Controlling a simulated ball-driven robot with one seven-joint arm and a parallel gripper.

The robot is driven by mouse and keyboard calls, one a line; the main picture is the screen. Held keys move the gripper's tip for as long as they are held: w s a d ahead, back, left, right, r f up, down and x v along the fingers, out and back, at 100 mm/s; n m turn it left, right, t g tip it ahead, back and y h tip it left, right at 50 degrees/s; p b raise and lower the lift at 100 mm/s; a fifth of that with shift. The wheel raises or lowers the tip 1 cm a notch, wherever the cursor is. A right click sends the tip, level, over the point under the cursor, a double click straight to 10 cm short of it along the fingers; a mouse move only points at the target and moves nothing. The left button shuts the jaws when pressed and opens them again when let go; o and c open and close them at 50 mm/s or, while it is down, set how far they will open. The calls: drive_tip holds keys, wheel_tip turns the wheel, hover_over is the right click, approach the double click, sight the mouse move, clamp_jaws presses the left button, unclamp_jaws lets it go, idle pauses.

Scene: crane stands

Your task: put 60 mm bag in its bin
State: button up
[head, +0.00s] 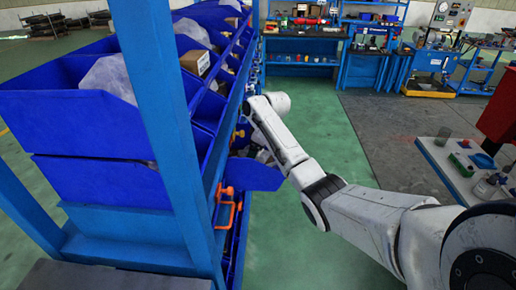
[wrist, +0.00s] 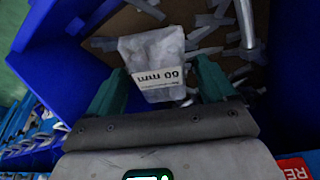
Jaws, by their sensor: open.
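In the wrist view a pale bag (wrist: 153,50) carries a white label with "60 mm" printed upside down. It is between the two green fingers of my gripper (wrist: 160,82), which stand apart, with dark gaps visible on both sides of the bag. Behind the bag is the brown bottom of a blue bin (wrist: 48,70), strewn with several loose grey pieces. I cannot tell whether the bag touches that bottom. In the head view my arm reaches to the blue rack, and the gripper itself is hidden or too small to make out there.
The blue rack (head: 165,120) holds several blue bins (head: 75,125) with bags and a cardboard box (head: 195,62). A blue bin panel (head: 250,173) sticks out beside my arm. A bench (head: 455,165) with small items stands at right. Green floor (head: 310,120) is clear between.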

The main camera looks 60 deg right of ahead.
drive_tip(key=b+v, duration=0.1)
drive_tip(key=v, duration=1.1)
